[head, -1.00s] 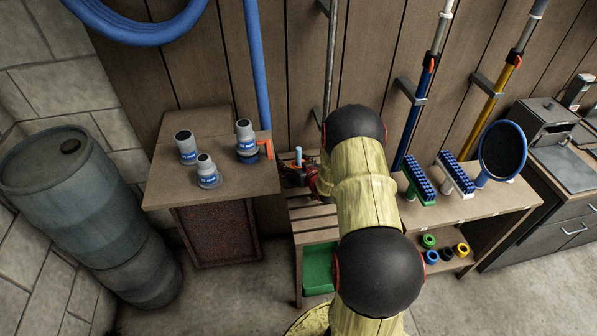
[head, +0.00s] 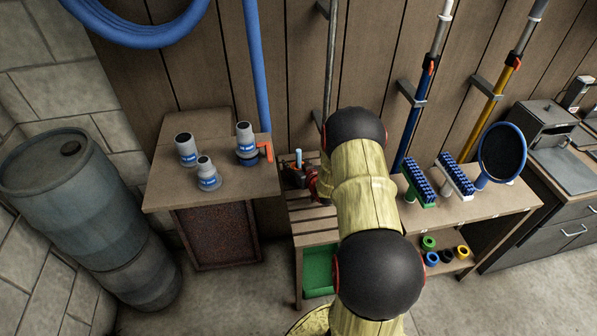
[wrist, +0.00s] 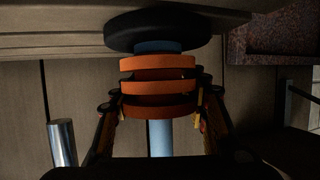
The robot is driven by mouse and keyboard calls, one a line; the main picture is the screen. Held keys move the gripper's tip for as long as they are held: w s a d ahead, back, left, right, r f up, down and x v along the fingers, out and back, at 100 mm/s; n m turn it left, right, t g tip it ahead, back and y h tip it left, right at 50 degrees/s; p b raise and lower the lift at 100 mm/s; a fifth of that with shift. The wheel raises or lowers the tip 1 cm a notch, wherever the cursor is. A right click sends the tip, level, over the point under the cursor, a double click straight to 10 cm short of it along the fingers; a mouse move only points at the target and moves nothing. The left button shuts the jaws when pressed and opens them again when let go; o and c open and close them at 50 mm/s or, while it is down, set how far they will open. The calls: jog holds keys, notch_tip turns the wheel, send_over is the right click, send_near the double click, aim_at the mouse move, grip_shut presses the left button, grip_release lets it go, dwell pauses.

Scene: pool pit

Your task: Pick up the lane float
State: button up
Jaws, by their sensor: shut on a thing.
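The lane float (wrist: 158,87) appears in the wrist view as orange ridged discs around a blue post (wrist: 160,138). A wide black disc (wrist: 150,30) lies at the other end of the post, at the top of that picture. The fingers of my gripper (wrist: 159,92) are on both sides of the orange discs and closed on them. In the head view my gripper (head: 308,182) is beside the blue post (head: 298,158) over the slatted bench (head: 317,230). My arm and gripper hide most of the float there.
A table (head: 165,190) with several grey-and-blue fittings (head: 207,178) stands left of the bench. A shelf (head: 470,208) with brushes (head: 420,182) and coloured rings (head: 430,243) stands to the right. Poles (head: 410,125) lean on the wooden wall behind. Barrels (head: 60,190) stand far left.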

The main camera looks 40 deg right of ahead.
jog(key=shift+r, duration=0.15)
notch_tip(320, 180, up, 18)
jog(key=p, duration=0.6)
jog(key=shift+c, duration=0.5)
dwell(0.4)
